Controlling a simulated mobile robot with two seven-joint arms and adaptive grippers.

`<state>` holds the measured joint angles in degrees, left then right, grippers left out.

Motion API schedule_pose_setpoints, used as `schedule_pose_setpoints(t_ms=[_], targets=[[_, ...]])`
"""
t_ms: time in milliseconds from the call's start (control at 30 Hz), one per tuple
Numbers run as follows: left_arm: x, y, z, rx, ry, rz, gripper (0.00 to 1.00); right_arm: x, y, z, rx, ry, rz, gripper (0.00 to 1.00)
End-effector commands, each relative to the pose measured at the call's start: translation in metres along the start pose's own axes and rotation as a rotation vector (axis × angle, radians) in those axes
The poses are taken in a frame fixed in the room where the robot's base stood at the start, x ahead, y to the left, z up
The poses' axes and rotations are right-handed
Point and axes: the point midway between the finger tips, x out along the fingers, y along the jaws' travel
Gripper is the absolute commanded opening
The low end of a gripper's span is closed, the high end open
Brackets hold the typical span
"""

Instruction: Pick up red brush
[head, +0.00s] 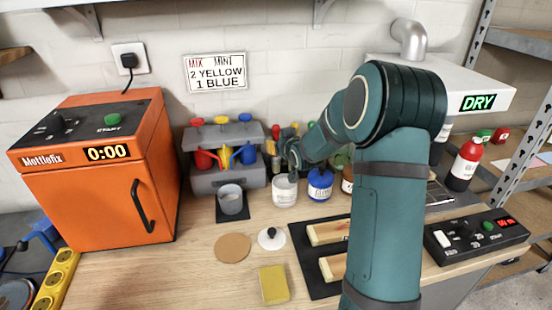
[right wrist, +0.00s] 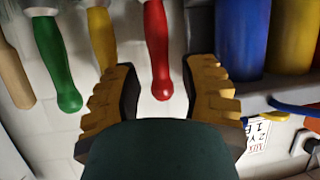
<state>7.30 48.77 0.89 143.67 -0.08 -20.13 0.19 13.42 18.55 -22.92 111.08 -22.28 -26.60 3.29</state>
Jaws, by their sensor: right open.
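The red brush (right wrist: 157,50) shows in the right wrist view as a rounded red handle. It lies between the two yellow-brown fingers of my right gripper (right wrist: 163,72), which is open with gaps on both sides of the handle. The brush's other end is out of that view. In the head view my right gripper (head: 286,148) is at the back of the workbench, above a white jar (head: 285,190); the arm hides much of this area, and I cannot make out the red brush clearly there. My left gripper is not in view.
A green handle (right wrist: 57,60) and a yellow handle (right wrist: 101,35) stand close beside the red one. A blue jar (head: 320,184), a grey mug (head: 231,200) and an orange machine (head: 100,170) surround the area. The front left of the bench is fairly clear.

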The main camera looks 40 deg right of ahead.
Motion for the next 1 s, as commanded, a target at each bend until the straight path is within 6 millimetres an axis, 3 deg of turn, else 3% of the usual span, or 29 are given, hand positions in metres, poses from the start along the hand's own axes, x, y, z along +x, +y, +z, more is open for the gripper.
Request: schedule_pose_setpoints(t_ms=[400,700,833,1000], targets=[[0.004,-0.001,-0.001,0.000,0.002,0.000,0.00,0.049,0.001,-0.006,-0.002,0.000,-0.001,0.42],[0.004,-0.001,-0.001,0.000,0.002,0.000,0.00,0.051,0.001,-0.007,-0.001,0.001,-0.001,0.45],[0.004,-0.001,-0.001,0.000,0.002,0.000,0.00,0.051,0.001,-0.006,-0.001,0.001,-0.001,0.00],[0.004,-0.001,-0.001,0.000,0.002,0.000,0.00,0.051,0.001,-0.007,-0.001,0.001,-0.001,0.00]])
